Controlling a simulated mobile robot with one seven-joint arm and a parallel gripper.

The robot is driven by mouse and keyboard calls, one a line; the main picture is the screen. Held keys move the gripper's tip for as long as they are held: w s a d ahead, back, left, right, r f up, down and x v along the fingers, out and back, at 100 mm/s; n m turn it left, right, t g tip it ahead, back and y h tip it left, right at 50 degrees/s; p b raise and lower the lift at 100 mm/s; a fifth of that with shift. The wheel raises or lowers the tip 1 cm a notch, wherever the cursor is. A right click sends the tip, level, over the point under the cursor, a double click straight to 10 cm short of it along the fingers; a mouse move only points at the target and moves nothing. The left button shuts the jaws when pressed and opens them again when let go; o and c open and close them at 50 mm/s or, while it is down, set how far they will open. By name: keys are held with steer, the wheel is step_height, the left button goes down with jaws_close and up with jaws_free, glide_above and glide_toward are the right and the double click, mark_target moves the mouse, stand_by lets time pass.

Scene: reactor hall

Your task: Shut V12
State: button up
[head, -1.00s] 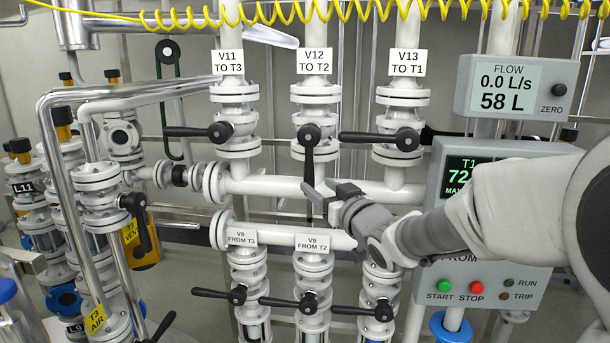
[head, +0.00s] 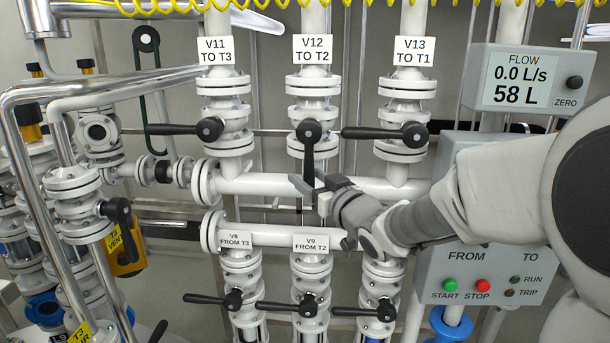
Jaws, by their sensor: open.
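Valve V12 (head: 309,110) stands in the middle of the upper row, under a white sign (head: 312,49) reading "V12 TO T2". Its black lever handle (head: 309,152) points straight down, in line with its vertical pipe. My gripper (head: 314,184) is open at the handle's lower end, reaching in from the right. The handle's tip appears to lie between the two fingers, with one finger to its left and one to its right. I cannot tell whether they touch it or how deep they reach.
V11 (head: 223,112) and V13 (head: 402,112) flank it, with handles pointing left; V13's handle tip ends near V12. A white horizontal pipe (head: 265,184) runs behind my gripper. V8 and V9 signs (head: 319,241) sit below. The flow display (head: 524,79) reads 0.0 L/s, 58 L.

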stand_by(0.3)
jaws_close()
stand_by(1.3)
